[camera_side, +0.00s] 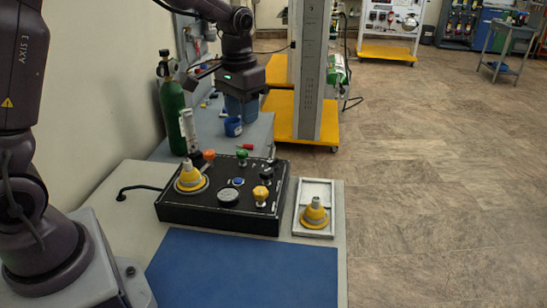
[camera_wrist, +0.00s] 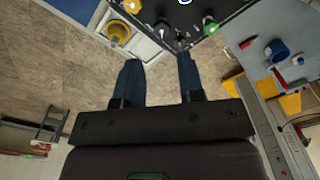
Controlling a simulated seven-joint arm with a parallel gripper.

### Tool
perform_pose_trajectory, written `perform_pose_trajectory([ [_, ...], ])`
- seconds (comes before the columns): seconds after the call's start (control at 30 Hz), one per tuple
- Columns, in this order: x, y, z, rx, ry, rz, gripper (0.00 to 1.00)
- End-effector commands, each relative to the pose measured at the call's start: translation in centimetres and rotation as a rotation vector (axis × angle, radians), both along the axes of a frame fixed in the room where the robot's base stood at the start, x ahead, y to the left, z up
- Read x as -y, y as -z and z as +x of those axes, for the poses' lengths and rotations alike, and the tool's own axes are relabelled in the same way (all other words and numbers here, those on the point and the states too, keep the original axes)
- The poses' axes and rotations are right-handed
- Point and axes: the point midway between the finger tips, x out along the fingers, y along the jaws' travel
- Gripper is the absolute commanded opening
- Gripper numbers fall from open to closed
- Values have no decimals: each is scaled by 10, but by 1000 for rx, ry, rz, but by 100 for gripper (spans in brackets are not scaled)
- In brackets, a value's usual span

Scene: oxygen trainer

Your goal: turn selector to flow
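A black control panel (camera_side: 205,215) lies on the bench with several knobs on top. I see an orange knob (camera_side: 209,155), a green knob (camera_side: 242,155), a yellow knob (camera_side: 260,193), a blue button (camera_side: 238,182), a round dial (camera_side: 228,196) and a yellow cone with a grey tip (camera_side: 190,179). Which one is the selector I cannot tell; the labels are too small. My gripper (camera_side: 240,108) hangs above and behind the panel with its blue fingers pointing down, apart from it. In the wrist view the fingers (camera_wrist: 158,62) are apart and empty; the green knob (camera_wrist: 210,25) shows beyond them.
A white tray (camera_side: 317,190) with another yellow cone (camera_side: 314,214) sits right of the panel. A blue mat (camera_side: 245,270) lies in front. A green gas cylinder (camera_side: 173,115) stands at the back left. A blue cup (camera_side: 233,127) stands near my gripper. A yellow-based rack (camera_side: 290,118) is behind.

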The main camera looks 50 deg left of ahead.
Motion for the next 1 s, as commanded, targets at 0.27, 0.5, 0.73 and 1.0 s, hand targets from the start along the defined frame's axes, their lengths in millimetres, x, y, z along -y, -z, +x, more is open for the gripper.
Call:
perform_pose_trajectory([
  [0.27,-42,77,81,-77,-66,-26,36],
  [0.5,-53,66,117,-21,-82,-12,36],
  [0.73,-53,86,116,-33,-86,-14,36],
  [1.0,-53,143,115,-32,-86,-14,36],
])
